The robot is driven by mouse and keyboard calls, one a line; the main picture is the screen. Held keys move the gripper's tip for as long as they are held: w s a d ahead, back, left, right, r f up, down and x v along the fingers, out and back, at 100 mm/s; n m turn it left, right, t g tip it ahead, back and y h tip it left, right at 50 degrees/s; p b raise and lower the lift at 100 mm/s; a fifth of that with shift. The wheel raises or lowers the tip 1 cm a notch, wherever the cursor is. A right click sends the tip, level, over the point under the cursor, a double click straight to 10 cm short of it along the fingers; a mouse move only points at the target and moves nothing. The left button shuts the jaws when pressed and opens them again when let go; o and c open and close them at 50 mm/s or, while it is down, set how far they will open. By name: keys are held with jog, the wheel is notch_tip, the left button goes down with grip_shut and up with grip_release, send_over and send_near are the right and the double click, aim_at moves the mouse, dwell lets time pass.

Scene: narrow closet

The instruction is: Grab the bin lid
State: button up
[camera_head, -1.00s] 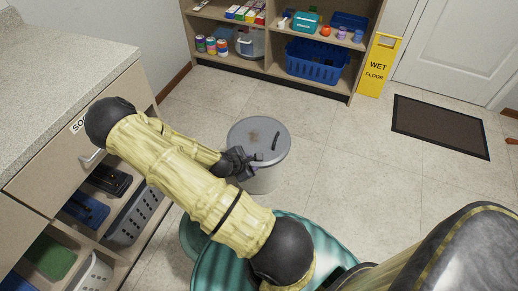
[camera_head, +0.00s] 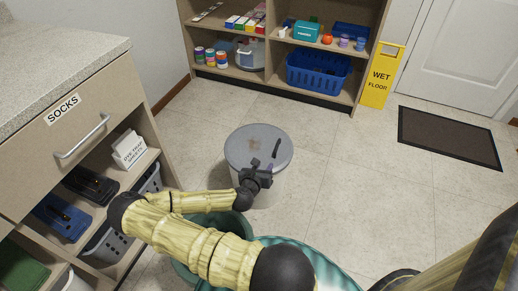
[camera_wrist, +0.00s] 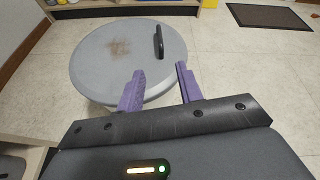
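The bin lid (camera_head: 250,146) is a round grey disc with a brownish smudge, lying on top of a grey cylindrical bin (camera_head: 268,190). A dark bar handle (camera_head: 276,148) stands up on the right part of the lid. In the wrist view the lid (camera_wrist: 100,62) fills the upper left, and its handle (camera_wrist: 158,42) is beyond the fingertips. My gripper (camera_head: 262,172) is at the near right edge of the lid, short of the handle. In the wrist view its two purple fingers (camera_wrist: 160,70) are apart with nothing between them.
Teal ribbed bins (camera_head: 272,240) stand in front of the grey bin. A drawer cabinet (camera_head: 82,130) with open shelves is on the left. A shelf unit (camera_head: 270,75), a yellow wet-floor sign (camera_head: 381,75) and a dark mat (camera_head: 450,137) are farther back. Floor right of the bin is clear.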

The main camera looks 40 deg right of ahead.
jog(key=b, duration=0.4)
send_near(276, 149)
jog(key=x, duration=0.4)
jog(key=shift+w+d+f, duration=0.1)
jog(key=shift+w+d, duration=0.05)
jog(key=shift+d, duration=0.1)
jog(key=b+x, duration=0.3)
jog(key=x, duration=0.2)
jog(key=shift+f, duration=0.1)
jog(key=shift+w, duration=0.1)
grip_shut()
